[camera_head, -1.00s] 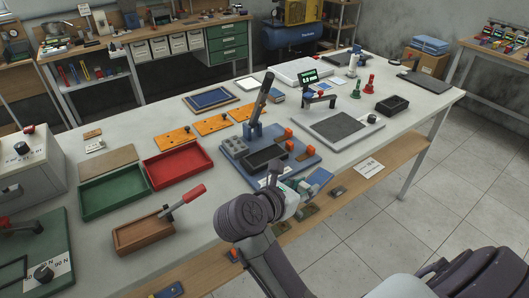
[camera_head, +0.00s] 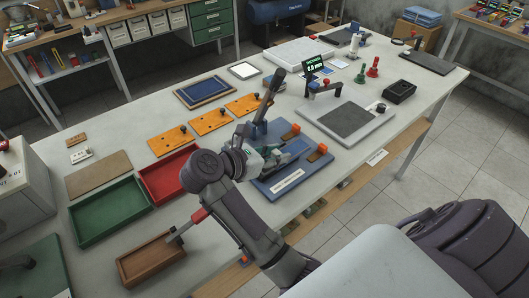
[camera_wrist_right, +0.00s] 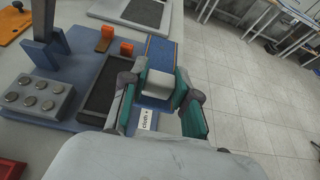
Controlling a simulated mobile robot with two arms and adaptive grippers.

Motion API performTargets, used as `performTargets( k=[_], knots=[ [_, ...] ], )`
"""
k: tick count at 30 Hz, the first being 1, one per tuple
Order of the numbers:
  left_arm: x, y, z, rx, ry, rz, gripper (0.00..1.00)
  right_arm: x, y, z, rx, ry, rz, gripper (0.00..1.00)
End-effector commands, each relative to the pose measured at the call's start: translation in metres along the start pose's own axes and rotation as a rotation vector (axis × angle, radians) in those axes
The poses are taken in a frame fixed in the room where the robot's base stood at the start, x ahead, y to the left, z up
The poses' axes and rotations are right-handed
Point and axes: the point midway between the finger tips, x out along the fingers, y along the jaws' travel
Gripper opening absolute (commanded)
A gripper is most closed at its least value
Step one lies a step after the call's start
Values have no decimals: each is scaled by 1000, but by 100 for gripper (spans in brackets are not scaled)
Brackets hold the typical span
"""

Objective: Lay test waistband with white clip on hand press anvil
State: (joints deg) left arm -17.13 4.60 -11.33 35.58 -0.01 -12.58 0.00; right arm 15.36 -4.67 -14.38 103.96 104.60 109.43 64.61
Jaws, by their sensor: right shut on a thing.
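The hand press stands on a blue base (camera_head: 300,178) with an upright dark lever (camera_head: 268,95). In the wrist view its blue post (camera_wrist_right: 48,38) and a dark rectangular pad (camera_wrist_right: 103,88) show. I cannot tell for sure which part is the anvil. My right gripper (camera_head: 268,158) is over the base; in the wrist view (camera_wrist_right: 160,92) it is shut on a white clip (camera_wrist_right: 159,83). A blue waistband strip (camera_wrist_right: 160,50) with fine yellow marks runs beyond the clip, beside the pad. Whether the band touches the base is unclear. My left gripper is out of view.
Orange blocks (camera_head: 295,130) stand on the press base, and a grey block with several round studs (camera_wrist_right: 35,98) lies left of the pad. A red tray (camera_head: 165,177), green tray (camera_head: 85,228) and wooden box (camera_head: 135,266) are to the left. A grey plate (camera_head: 347,118) lies right.

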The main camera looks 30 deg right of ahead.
Motion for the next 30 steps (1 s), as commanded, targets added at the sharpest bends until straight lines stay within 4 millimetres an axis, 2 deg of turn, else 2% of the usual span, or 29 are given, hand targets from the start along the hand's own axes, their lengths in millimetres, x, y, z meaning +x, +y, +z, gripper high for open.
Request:
performTargets(
  k=[1, 4, 10, 14, 18, 24, 30],
  knots=[
    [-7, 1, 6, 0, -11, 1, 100, 4, 12, 0, -5, -5, -1, 0],
    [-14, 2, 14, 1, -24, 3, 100, 15, 34, -11, -4, -5, -2, 0],
    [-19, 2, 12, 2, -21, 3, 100, 29, 62, -27, -2, -2, -1, 0],
    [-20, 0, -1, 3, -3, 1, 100, 32, 68, -32, 0, -1, -1, 0],
    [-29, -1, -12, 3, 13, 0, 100, 39, 67, -47, -4, -3, -2, 0],
    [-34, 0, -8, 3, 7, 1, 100, 47, 68, -68, 0, -1, 1, 0],
    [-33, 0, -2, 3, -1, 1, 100, 47, 68, -69, 2, 1, 1, 0]
  ],
)
